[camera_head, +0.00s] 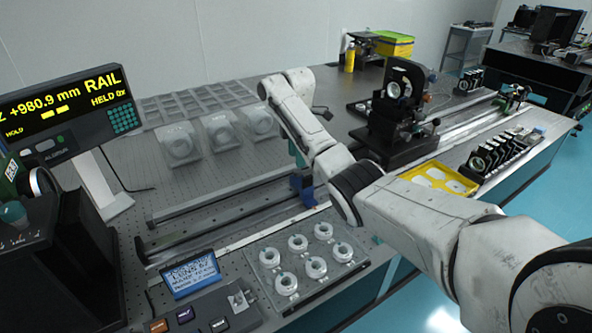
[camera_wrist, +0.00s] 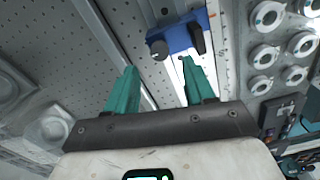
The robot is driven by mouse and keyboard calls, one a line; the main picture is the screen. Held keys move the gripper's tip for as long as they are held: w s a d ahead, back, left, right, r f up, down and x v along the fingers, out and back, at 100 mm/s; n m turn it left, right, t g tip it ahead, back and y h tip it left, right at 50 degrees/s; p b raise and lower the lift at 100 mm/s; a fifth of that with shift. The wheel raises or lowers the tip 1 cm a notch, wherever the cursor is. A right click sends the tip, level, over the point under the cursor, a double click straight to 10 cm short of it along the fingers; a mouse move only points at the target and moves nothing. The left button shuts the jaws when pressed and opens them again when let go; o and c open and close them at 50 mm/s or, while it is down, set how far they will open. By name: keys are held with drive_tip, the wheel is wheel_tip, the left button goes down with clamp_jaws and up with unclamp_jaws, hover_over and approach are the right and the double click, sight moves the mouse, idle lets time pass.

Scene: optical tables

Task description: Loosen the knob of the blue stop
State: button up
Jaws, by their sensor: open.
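The blue stop (camera_wrist: 179,39) sits on the rail, ahead of my fingertips in the wrist view. A dark round knob (camera_wrist: 158,50) with a lighter face sticks out at its left end, and a black lever-like part (camera_wrist: 197,38) is at its right. My gripper (camera_wrist: 158,70) is open, its two teal fingers apart, with nothing between them. The knob appears just beyond the gap, and I see no finger touching it. In the head view the blue stop (camera_head: 302,189) is on the rail just left of my arm. A teal finger (camera_head: 297,153) shows above it; the rest is hidden.
The rail (camera_head: 215,214) runs along the perforated table. A tray of round mounts (camera_head: 310,262) lies in front, and several pale mounts (camera_head: 221,131) stand behind. A display (camera_head: 70,105) reads RAIL, HELD. A black optical assembly (camera_head: 395,110) and a yellow tray (camera_head: 440,178) are to the right.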

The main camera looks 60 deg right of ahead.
sight(297, 171)
drive_tip(key=shift+f, duration=2.6)
drive_tip(key=shift+c, duration=0.3)
clamp_jaws()
